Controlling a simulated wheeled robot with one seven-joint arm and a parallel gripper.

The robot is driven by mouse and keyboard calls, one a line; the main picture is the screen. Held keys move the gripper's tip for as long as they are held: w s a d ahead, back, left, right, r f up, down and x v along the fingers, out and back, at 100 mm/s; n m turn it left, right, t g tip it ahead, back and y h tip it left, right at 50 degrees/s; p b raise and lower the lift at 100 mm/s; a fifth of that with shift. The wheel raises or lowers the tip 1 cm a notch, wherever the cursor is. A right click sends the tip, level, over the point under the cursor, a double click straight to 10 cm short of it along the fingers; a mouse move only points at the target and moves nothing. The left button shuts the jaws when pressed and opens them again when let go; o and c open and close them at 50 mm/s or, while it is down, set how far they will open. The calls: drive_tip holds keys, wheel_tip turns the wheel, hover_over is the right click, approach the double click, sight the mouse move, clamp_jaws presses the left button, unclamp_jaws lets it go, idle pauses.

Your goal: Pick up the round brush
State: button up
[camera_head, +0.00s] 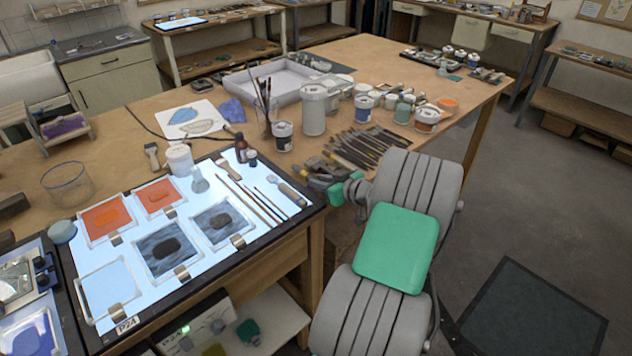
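I cannot tell for certain which brush is the round brush. Several long thin brushes (250,201) lie side by side on the right part of the lit panel (222,252). A shorter tool with a rounded pale end (287,191) lies to their right, near the panel's edge. A wide flat brush (229,169) lies at the panel's back. My gripper (314,172) is over the table just right of the panel, apart from these brushes. Its fingers are small and overlap the clutter behind, so whether it is open or shut is unclear. I see nothing clearly held.
Framed glass pieces (106,218) fill the panel's left and middle. A bottle (241,148) and a white jar (180,159) stand at its back edge. A row of dark tools (362,148) lies behind my gripper. A jar of upright brushes (265,118) and paint pots (426,118) stand farther back.

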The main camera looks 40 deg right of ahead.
clamp_jaws()
drive_tip(key=shift+r+b, duration=0.3)
drive_tip(key=shift+r, duration=0.15)
drive_tip(key=s+a+r+b, duration=0.4)
drive_tip(key=s+a+r, duration=0.3)
drive_tip(key=s+r, duration=0.5)
drive_tip(key=shift+s, duration=0.1)
idle(1.2)
